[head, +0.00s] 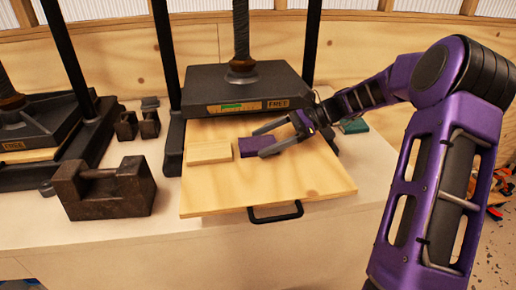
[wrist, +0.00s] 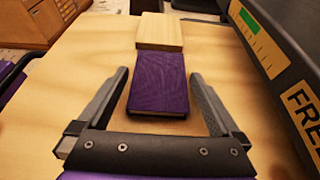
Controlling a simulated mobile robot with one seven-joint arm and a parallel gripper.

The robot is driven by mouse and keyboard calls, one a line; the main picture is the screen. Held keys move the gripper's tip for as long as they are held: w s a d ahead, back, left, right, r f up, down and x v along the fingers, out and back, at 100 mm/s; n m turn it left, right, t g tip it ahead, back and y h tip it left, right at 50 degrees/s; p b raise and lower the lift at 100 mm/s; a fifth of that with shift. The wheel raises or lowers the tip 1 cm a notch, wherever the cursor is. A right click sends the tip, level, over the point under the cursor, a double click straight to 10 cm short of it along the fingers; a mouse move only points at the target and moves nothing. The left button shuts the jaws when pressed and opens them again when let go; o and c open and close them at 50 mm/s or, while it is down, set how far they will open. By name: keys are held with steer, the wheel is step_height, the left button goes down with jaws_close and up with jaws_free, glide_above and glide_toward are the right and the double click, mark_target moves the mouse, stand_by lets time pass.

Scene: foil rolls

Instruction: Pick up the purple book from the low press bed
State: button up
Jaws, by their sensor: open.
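The purple book (head: 254,147) lies flat on the pale wooden press bed (head: 230,203), which sticks out from under the press. In the wrist view the purple book (wrist: 157,83) lies ahead, partly between the two fingers. My gripper (head: 261,142) is open, with its fingers low at the book's right end, one on each side. In the wrist view, my gripper (wrist: 160,80) shows a gap between each finger and the book.
A pale wooden block (head: 209,152) lies just left of the book. The dark press plate (head: 240,88) hangs close behind. A black handle (head: 275,212) is on the bed's front edge. A rusty weight (head: 104,188) and a second press (head: 40,130) stand left. A green book (head: 354,126) lies right.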

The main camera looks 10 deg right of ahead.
steer(key=shift+a+f, duration=0.1)
steer(key=shift+a, duration=0.2)
steer(key=c, duration=1.2)
